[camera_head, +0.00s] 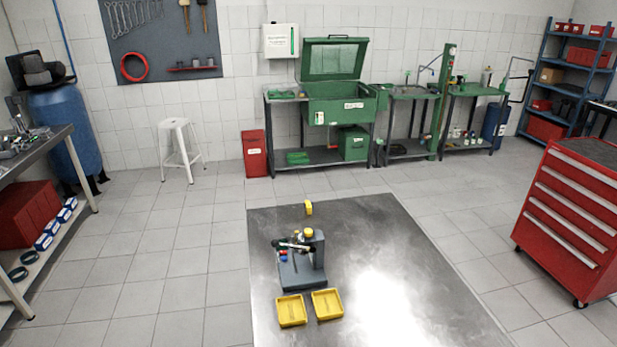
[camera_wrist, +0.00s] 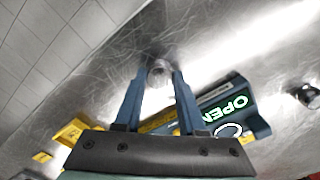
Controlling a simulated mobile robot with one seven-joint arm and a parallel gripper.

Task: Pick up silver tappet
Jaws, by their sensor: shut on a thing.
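The silver tappet (camera_wrist: 160,69) shows in the wrist view as a small round metal piece between the tips of my gripper (camera_wrist: 159,78). The two blue fingers are shut on it, with a bright metal surface behind. Part of the tappet is hidden by the fingertips. I cannot make out the tappet or my gripper in the head view.
A grey-blue fixture (camera_head: 302,280) stands on the metal table (camera_head: 390,250); its green OPEN sign (camera_wrist: 226,108) shows in the wrist view. Two yellow trays (camera_head: 291,311) (camera_head: 327,304) lie in front. A small yellow block (camera_head: 308,208) is behind. The table's right side is clear.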

